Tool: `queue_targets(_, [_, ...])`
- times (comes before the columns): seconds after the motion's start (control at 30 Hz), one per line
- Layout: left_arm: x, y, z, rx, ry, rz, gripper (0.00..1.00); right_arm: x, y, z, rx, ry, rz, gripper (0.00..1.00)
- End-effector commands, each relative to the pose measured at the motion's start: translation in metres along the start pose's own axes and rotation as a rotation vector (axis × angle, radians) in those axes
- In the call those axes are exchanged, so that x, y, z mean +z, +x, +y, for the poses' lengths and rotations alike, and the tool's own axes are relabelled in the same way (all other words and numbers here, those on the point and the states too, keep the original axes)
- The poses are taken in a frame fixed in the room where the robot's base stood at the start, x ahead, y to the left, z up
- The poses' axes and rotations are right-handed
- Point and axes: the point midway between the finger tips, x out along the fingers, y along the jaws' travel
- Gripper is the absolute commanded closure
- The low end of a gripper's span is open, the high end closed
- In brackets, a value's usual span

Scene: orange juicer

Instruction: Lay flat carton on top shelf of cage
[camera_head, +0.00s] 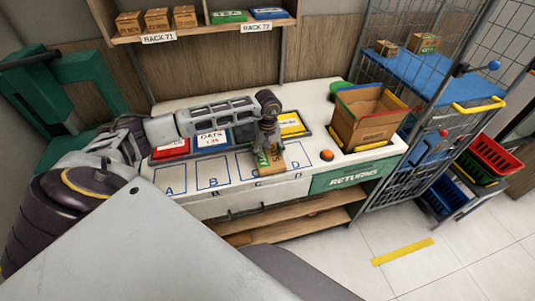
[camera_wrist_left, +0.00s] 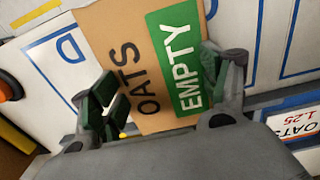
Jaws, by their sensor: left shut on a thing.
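The flat brown carton (camera_head: 296,155), marked OATS with a green EMPTY label, is at the worktop's marked squares, around C and D. In the left wrist view the carton (camera_wrist_left: 128,45) fills the space between the fingers. My left gripper (camera_head: 267,143) points down and is shut on the carton; I cannot tell whether the carton touches the worktop. The wire cage (camera_head: 385,62) stands at the right. Its blue top shelf (camera_head: 440,88) holds two small brown boxes (camera_head: 387,47) (camera_head: 425,42) toward the back. My right gripper is out of view.
An open brown box (camera_head: 365,125) stands on the worktop between the carton and the cage, beside an orange button (camera_head: 326,155). A rack shelf (camera_head: 205,27) with small boxes hangs above. The blue shelf's front is clear.

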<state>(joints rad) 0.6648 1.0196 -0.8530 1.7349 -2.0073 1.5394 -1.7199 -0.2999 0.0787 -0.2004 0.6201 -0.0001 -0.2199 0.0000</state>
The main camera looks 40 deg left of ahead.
Motion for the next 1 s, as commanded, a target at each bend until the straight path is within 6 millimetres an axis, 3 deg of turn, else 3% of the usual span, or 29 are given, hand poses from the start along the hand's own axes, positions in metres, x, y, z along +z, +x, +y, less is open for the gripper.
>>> queue_targets(0.13, [0.001, 0.010, -0.001, -0.001, 0.001, -0.001, 0.49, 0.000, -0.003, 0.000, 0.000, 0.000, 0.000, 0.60])
queue_targets(0.6, [0.000, 0.014, -0.001, -0.001, 0.001, 0.000, 0.49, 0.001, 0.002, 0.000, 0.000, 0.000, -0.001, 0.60])
queue_targets(0.63, [0.000, 0.014, -0.001, -0.001, 0.001, 0.000, 0.21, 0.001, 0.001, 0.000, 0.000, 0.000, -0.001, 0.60])
queue_targets(0.77, [0.000, 0.013, -0.001, -0.001, 0.001, 0.000, 0.04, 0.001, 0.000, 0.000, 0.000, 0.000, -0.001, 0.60])
queue_targets(1.0, [0.000, 0.013, -0.001, -0.001, 0.001, 0.000, 0.03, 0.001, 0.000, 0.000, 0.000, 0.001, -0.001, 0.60])
